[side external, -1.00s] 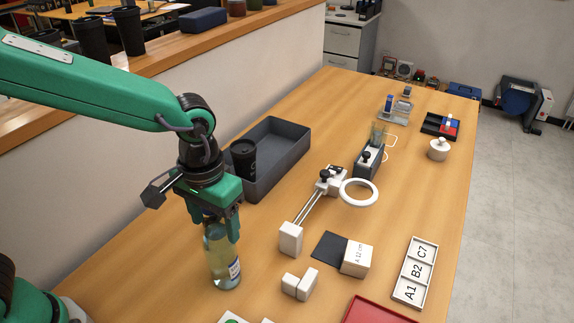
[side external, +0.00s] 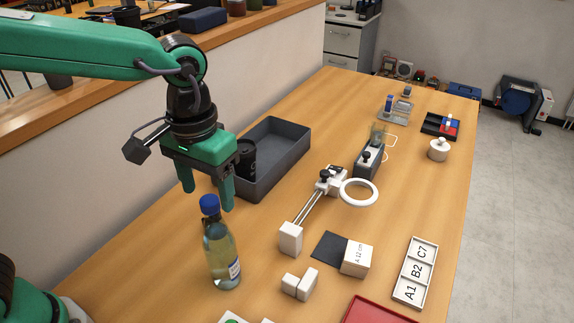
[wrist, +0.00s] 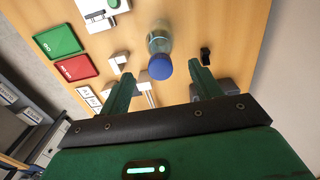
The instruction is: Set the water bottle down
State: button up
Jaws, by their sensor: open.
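The water bottle (side external: 221,250) is clear with a blue cap and a pale label. It stands upright on the wooden table in the side external view. My gripper (side external: 208,197) is open and empty, above and slightly behind the bottle, with its fingertips around cap height and apart from it. In the wrist view the bottle (wrist: 160,45) shows beyond the fingers, its blue cap toward me, with the gripper (wrist: 158,80) spread wide and nothing between the fingers.
A grey bin (side external: 290,150) with a black cup (side external: 246,158) stands behind my gripper. To the right are a magnifier ring stand (side external: 359,193), white blocks (side external: 300,283), a labelled tray (side external: 415,272) and a red plate (side external: 375,311). Bare table surrounds the bottle.

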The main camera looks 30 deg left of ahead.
jog(key=shift+r, duration=2.2)
jog(key=shift+a, duration=0.1)
jog(key=shift+a, duration=0.3)
jog(key=s+a+f+t, duration=0.1)
jog(key=s+a, duration=0.3)
jog(key=a, duration=0.5)
jog(key=s+a+f+t, duration=0.2)
jog(key=s+a+t, duration=0.2)
jog(key=a, duration=0.5)
jog(key=shift+t, duration=0.3)
